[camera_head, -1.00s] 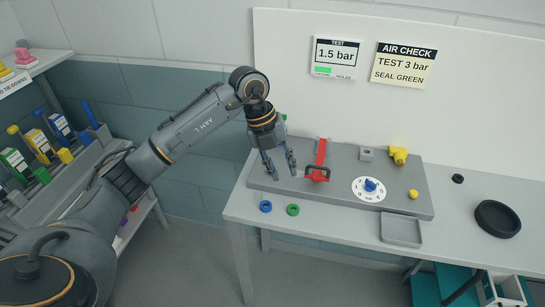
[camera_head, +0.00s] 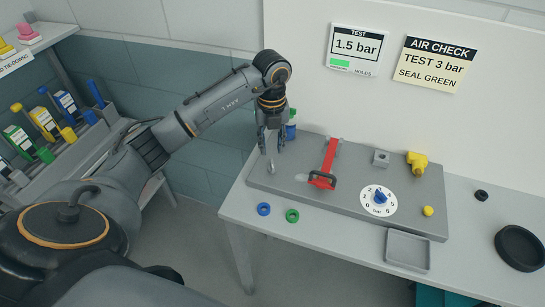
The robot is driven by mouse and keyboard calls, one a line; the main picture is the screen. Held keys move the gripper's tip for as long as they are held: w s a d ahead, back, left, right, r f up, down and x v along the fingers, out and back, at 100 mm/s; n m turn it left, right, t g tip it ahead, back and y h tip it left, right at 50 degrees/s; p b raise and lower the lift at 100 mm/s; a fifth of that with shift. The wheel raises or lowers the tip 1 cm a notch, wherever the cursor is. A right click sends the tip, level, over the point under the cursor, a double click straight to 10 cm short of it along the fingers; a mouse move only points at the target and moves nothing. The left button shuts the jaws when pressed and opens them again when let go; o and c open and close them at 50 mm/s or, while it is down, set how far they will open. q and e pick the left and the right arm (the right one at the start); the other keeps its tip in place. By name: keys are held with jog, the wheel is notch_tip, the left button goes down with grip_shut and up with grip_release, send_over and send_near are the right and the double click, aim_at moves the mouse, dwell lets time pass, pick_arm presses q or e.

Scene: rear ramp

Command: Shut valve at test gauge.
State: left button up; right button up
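The gauge dial (camera_head: 365,208) is a white disc with numbers and "bar", with a blue knob (camera_head: 380,197) at its centre, on the grey bench plate. My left gripper (camera_head: 271,151) points down over the plate's left end, left of the red toggle clamp (camera_head: 328,160). Its fingers are apart. A small silvery part (camera_head: 271,167) shows just below the fingertips; I cannot tell whether they touch it. A blue and green fitting (camera_head: 291,130) stands just behind the gripper, partly hidden. I cannot tell which part is the valve. My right gripper is not in view.
A display (camera_head: 355,50) reads "TEST 1.5 bar" with a green bar. A card (camera_head: 437,64) reads "TEST 3 bar, seal green". Blue (camera_head: 264,203) and green rings, a grey tray (camera_head: 407,264) and a black bowl (camera_head: 518,233) surround the plate. A yellow fitting (camera_head: 418,164) stands at right.

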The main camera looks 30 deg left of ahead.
aim_at(272, 163)
pick_arm(q)
notch_tip(272, 163, down, 6)
jog(key=shift+w+f+p, duration=0.1)
jog(key=shift+p, duration=0.45)
jog(key=shift+f, duration=0.25)
grip_shut()
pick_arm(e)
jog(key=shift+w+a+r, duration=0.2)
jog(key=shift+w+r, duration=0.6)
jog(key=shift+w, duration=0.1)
